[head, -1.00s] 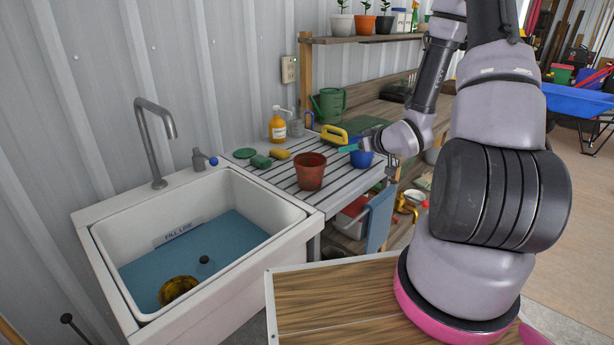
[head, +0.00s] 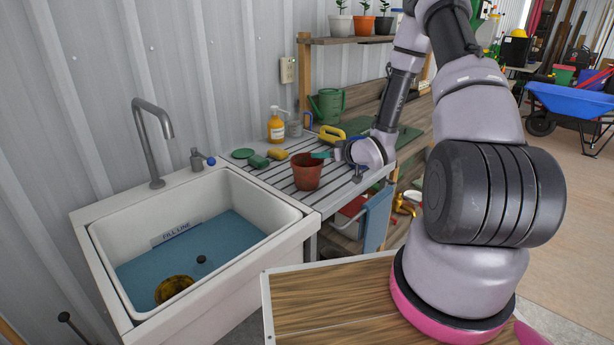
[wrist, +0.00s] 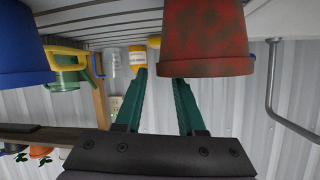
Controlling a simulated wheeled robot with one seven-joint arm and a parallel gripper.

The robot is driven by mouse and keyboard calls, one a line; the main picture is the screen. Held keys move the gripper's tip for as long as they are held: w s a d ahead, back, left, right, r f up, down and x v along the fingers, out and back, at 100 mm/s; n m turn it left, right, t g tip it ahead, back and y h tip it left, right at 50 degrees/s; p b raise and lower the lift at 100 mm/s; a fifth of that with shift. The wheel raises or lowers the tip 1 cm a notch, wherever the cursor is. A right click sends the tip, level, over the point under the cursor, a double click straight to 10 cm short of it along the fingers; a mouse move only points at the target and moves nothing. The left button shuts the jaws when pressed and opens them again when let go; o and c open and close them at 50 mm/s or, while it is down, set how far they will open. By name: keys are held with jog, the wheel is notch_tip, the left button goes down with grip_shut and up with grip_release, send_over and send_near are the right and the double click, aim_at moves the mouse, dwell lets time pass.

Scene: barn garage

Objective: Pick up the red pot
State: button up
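The red pot (head: 306,172), reddish brown and blotchy, stands upright on the slatted drainboard (head: 335,195) right of the sink. In the wrist view, which is upside down, the red pot (wrist: 205,38) fills the upper middle and right. My gripper (wrist: 159,76) has two green fingers spread apart with nothing between them. The right-hand finger's tip overlaps the pot's rim in that view; I cannot tell whether they touch. In the head view my gripper (head: 322,154) is beside the pot's upper right side, and its fingers are partly hidden.
A blue pot (wrist: 22,45) is close by, mostly behind my wrist in the head view. The sink (head: 105,243) holds water.

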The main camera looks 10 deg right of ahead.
jog(key=shift+w+a+f, duration=0.25)
jog(key=shift+w+a, duration=0.05)
jog(key=shift+w, duration=0.2)
grip_shut()
dwell(1.1)
